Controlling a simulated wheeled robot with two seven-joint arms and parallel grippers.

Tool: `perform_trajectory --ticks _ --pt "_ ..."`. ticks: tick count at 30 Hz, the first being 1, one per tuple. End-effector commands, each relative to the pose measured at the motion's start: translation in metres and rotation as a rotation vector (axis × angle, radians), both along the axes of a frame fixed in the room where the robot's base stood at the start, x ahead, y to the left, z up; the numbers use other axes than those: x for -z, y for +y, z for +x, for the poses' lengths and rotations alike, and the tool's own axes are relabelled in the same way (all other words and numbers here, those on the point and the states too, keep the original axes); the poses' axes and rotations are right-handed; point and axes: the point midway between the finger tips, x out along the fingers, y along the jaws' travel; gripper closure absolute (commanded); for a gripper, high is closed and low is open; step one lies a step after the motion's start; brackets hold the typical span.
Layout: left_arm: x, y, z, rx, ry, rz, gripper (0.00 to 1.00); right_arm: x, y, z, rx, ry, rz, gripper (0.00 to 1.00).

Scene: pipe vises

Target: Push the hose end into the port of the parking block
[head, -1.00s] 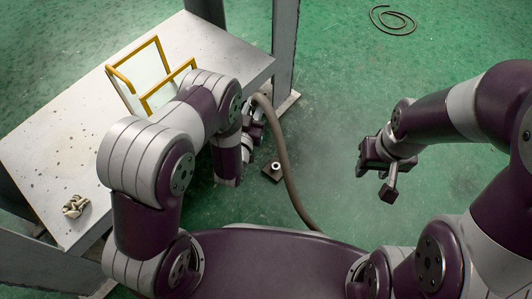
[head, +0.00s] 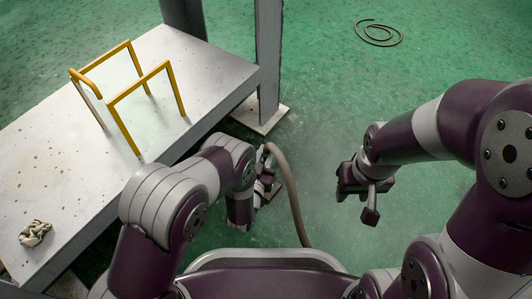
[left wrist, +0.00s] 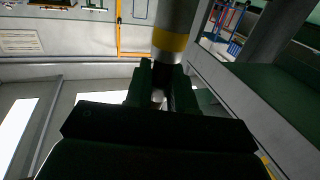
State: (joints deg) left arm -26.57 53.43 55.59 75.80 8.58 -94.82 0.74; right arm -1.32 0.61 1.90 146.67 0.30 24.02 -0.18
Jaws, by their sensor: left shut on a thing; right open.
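The brown hose (head: 291,190) arches beside my left gripper (head: 265,182) and hangs down toward my base in the head view. In the left wrist view my left gripper (left wrist: 160,88) is shut on the hose end (left wrist: 172,38), a grey cylinder with a yellow band. The parking block (head: 274,191) is a small dark piece mostly hidden behind my left gripper; its port cannot be seen. I cannot tell whether the hose end touches it. My right gripper (head: 358,200) is open and empty over the floor, right of the hose.
A pale worktable (head: 60,125) with a yellow-railed frame (head: 122,95) and a crumpled cloth (head: 35,233) stands at left. A grey post (head: 268,60) on a base plate stands behind my left gripper. A coiled hose (head: 380,33) lies far back.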

Motion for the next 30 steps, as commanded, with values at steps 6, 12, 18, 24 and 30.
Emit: perform_trajectory --ticks 6,12,18,24,30 --pt "0.031 0.000 0.000 0.000 -0.001 0.000 1.00 0.026 0.000 0.000 0.000 0.001 0.000 0.57" --pt "0.049 0.000 0.000 0.000 -0.002 -0.001 1.00 0.041 0.000 0.000 0.000 0.001 0.000 0.57" --pt "0.050 0.000 0.000 0.000 -0.002 -0.001 1.00 0.041 0.000 0.000 0.000 0.001 0.000 0.57" --pt "0.050 0.000 0.000 0.000 -0.001 0.000 1.00 0.041 0.000 0.000 0.000 0.001 0.000 0.57" --pt "0.049 0.000 0.000 0.000 -0.001 0.000 1.00 0.040 0.000 0.000 0.000 0.001 0.000 0.57"
